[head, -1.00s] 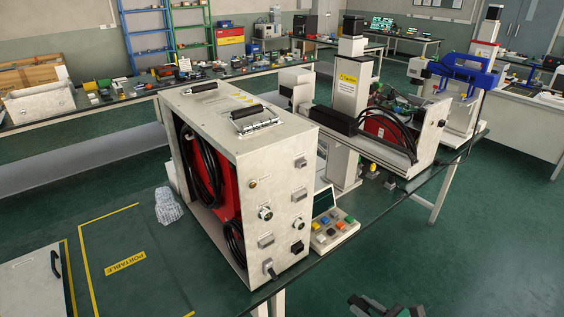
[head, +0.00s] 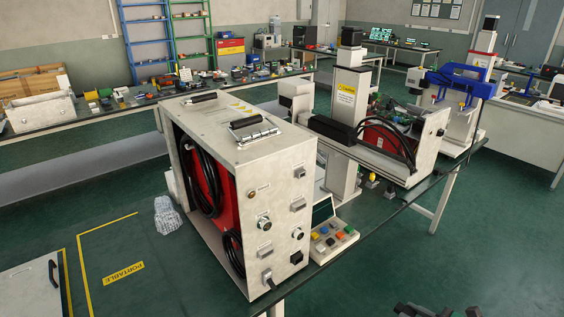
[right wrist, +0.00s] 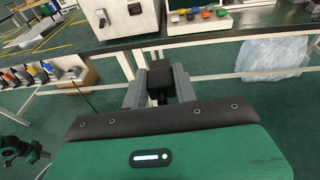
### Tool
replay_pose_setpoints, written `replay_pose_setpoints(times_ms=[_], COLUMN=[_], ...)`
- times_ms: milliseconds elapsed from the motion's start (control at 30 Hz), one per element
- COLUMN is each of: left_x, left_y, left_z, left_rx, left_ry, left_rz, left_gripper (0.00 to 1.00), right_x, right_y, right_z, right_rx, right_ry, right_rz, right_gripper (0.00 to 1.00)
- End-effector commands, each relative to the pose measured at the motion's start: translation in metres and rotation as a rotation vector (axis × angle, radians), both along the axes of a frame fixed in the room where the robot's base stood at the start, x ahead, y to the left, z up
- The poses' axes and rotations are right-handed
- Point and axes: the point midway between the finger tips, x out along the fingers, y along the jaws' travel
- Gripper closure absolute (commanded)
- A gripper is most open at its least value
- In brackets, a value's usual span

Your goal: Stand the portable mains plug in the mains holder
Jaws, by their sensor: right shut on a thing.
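My right gripper (right wrist: 160,88) is shut on a black block-shaped thing, which looks like the portable mains plug (right wrist: 160,72). It holds it in front of the bench edge, over the floor. In the head view only a dark part of this gripper (head: 428,311) shows at the bottom edge, and what it holds cannot be made out. I cannot tell which fitting is the mains holder. A dark green and black part at the wrist view's lower left may be my left gripper (right wrist: 14,143); its jaws are unclear.
A button box (head: 335,243) stands beside the cabinet. A floor-like yellow-lined area marked PORTABLE (head: 123,273) lies left of it, with a clear plastic bag (head: 167,214). A lift column (head: 347,125) rises behind. The floor at right is open.

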Motion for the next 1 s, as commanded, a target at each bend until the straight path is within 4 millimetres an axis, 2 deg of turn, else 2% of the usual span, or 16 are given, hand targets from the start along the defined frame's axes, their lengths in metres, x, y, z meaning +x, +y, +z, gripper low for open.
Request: replay_pose_setpoints(times_ms=[133, 233, 567, 633, 1000], left_x=[0.0, 0.0, 0.001, 0.001, 0.001], left_y=[-0.002, -0.002, -0.002, -0.002, 0.0], left_z=[0.0, 0.0, 0.0, 0.0, 0.0], left_rx=[-0.002, -0.002, -0.002, -0.002, 0.0], left_ry=[0.0, -0.001, -0.001, -0.001, -0.002], left_rz=[0.0, 0.0, 0.0, 0.0, 0.0], left_gripper=[1.0, 1.0, 1.0, 1.0, 1.0], right_x=[0.002, 0.001, 0.001, 0.0, -0.005], right_y=[-0.021, -0.01, 0.008, 0.014, 0.028], right_z=[0.006, 0.016, 0.045, 0.056, 0.092], right_rx=[-0.004, 0.002, 0.002, -0.002, 0.0], right_ry=[0.001, -0.001, -0.002, -0.002, -0.001], right_rz=[0.014, 0.004, -0.044, -0.067, -0.186], right_gripper=[1.0, 1.0, 1.0, 1.0, 1.0])
